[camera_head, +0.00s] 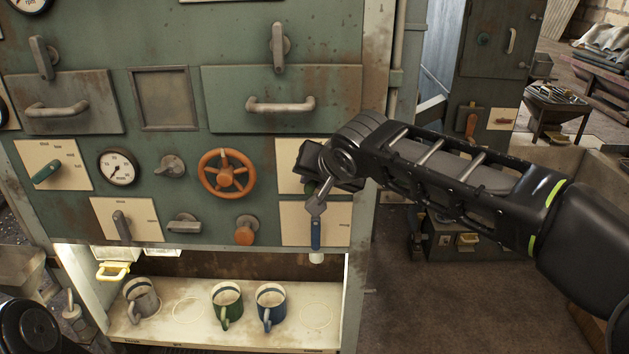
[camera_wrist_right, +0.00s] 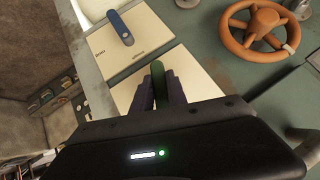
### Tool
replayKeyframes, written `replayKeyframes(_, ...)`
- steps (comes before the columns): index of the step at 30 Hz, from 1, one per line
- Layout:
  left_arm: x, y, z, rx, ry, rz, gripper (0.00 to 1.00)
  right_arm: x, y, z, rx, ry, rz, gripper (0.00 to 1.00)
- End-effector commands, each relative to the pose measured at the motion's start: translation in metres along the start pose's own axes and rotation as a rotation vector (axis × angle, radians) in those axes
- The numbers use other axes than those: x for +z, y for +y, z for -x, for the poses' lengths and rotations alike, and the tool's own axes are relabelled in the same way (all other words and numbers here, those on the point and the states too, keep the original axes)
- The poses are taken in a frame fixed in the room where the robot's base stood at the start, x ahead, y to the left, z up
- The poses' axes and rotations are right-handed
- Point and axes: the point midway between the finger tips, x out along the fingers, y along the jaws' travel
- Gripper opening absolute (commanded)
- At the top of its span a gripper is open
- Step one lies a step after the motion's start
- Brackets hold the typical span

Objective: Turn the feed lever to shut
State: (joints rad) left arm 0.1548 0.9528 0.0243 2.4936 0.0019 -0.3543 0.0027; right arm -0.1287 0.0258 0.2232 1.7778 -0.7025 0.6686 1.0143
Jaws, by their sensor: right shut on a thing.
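My right gripper (camera_head: 318,188) comes in from the right and is at the upper right lever plate on the green panel. In the right wrist view the gripper (camera_wrist_right: 158,92) is shut on a green lever (camera_wrist_right: 160,72), with a finger on each side of it. The cream plate (camera_wrist_right: 198,75) behind it shows, but no lettering on it is readable. In the head view the arm and gripper hide most of this lever. A blue lever (camera_head: 316,233) points down on the cream plate below; it also shows in the right wrist view (camera_wrist_right: 119,26). I cannot read which lever is marked feed.
An orange handwheel (camera_head: 227,174) is left of the gripper, with an orange knob (camera_head: 244,231) below it. Several mugs, including a blue one (camera_head: 270,301), stand on the shelf (camera_head: 185,335) below. Open floor lies to the right.

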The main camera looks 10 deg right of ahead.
Motion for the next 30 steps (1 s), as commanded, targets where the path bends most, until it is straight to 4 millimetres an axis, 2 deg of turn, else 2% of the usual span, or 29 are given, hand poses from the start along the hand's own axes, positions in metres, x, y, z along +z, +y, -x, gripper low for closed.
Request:
replayKeyframes(4, -0.0007, -0.0025, -0.0082, 0.003, 0.002, -0.002, 0.36, 0.0019, -0.0006, -0.002, 0.087, 0.0, 0.092, 0.0)
replayKeyframes(15, -0.0013, -0.003, -0.0104, 0.004, 0.003, -0.003, 0.36, 0.0005, 0.0008, -0.0004, 0.249, -0.001, 0.252, 0.0)
replayKeyframes(30, -0.0015, -0.003, -0.0106, 0.004, 0.004, -0.003, 0.36, 0.0003, 0.002, 0.0, 0.286, -0.002, 0.286, 0.0)
